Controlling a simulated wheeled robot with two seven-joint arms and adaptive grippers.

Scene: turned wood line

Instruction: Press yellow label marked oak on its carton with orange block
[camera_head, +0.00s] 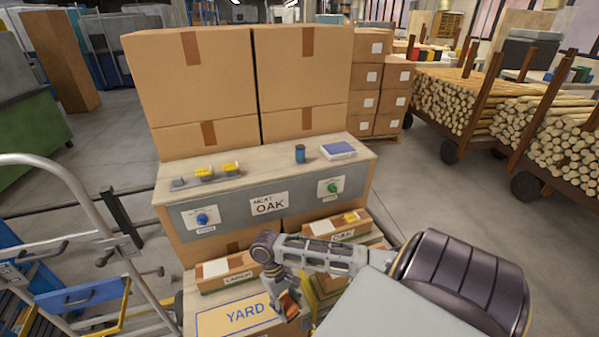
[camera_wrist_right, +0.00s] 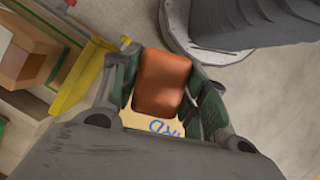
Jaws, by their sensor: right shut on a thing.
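My right gripper (camera_head: 283,298) is shut on the orange block (camera_head: 289,305), above the right part of the YARD panel. In the right wrist view the orange block (camera_wrist_right: 162,80) sits between the fingers. A yellow label (camera_head: 350,217) lies on top of a low carton (camera_head: 328,226) behind my right forearm; the lettering on that carton's front is too small to read surely. The sign (camera_head: 269,204) on the bench front reads "NEXT OAK". The gripper is apart from the yellow label, nearer the camera and to its left. My left gripper is out of view.
Another low carton (camera_head: 227,267) stands left of the gripper. The YARD panel (camera_head: 213,326) lies in front. Two yellow-topped holders (camera_head: 231,168), a bare grey one (camera_head: 178,183), a dark blue can (camera_head: 300,153) and a book (camera_head: 338,150) are on the bench. A ladder (camera_head: 98,205) stands left.

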